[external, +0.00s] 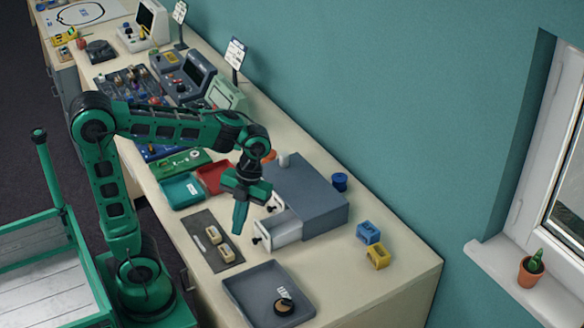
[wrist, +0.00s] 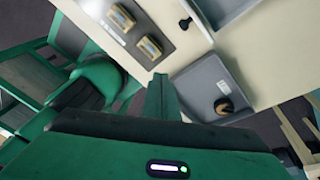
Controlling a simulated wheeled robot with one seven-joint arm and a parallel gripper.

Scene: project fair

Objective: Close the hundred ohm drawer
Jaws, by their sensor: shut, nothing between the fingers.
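A grey drawer cabinet (external: 315,190) stands on the bench. One drawer (external: 288,231), with a pale front and a black knob, sticks out of its near side. A second pale front (external: 274,203) beside it sits further back, partly behind my gripper. I cannot read the labels, so I cannot tell which one is marked hundred ohm. My gripper (external: 238,226) is shut and empty, pointing down just left of the open drawer's front; contact is not clear. In the wrist view its fingers (wrist: 162,92) are together, and a black knob (wrist: 185,22) shows at the top.
A grey tray (external: 242,288) with a round dark and tan item lies in front. A dark mat (external: 196,222) with two tan blocks lies to the left. Teal (external: 179,191) and red (external: 213,175) trays sit behind it. Blue (external: 368,232) and yellow (external: 378,257) blocks stand right of the cabinet.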

